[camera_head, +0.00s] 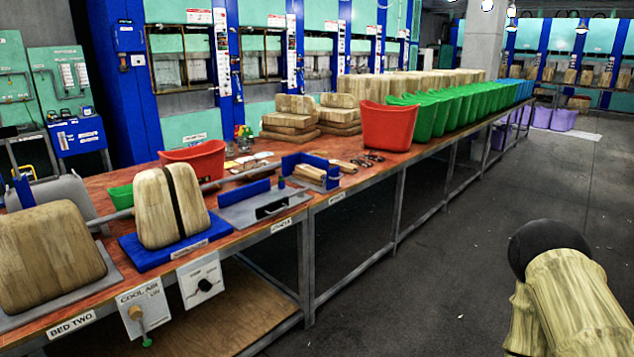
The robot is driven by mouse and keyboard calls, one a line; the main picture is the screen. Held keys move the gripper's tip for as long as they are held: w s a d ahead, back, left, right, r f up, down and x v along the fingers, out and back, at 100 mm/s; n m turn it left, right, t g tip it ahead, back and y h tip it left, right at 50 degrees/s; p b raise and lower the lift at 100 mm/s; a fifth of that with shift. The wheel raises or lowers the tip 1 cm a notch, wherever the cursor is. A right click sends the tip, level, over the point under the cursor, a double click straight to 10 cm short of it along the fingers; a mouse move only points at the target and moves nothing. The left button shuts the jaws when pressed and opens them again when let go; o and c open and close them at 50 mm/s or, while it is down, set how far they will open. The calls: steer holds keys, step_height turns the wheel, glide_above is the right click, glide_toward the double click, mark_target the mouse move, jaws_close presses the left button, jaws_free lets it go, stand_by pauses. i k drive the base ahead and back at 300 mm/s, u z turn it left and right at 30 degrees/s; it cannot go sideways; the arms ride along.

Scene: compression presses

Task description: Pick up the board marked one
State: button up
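No board with a readable "one" shows. A blue board (215,228) on the long table carries a tall wooden block split by a dark gap (170,205); its small label is too small to read. A grey plate (112,277) lies under a wooden block (48,257) at the near left, above a table-edge label reading "BED TWO" (72,324). A grey plate with a blue upright strip (262,209) lies to the right of the blue board. My gripper is not in view.
The table (345,183) runs from near left to far right. A red bin (388,126), a row of green bins (440,110) and stacked wooden blocks (290,122) stand on it. A wood-textured cylinder (580,305) shows at lower right.

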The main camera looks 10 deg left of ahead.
mark_target(347, 168)
steer(key=z, duration=0.9)
steer(key=k, duration=0.1)
steer(key=u, duration=2.25)
steer(key=i, duration=1.75)
steer(key=z, duration=0.85)
steer(key=i, duration=0.4)
steer(key=z, duration=0.5)
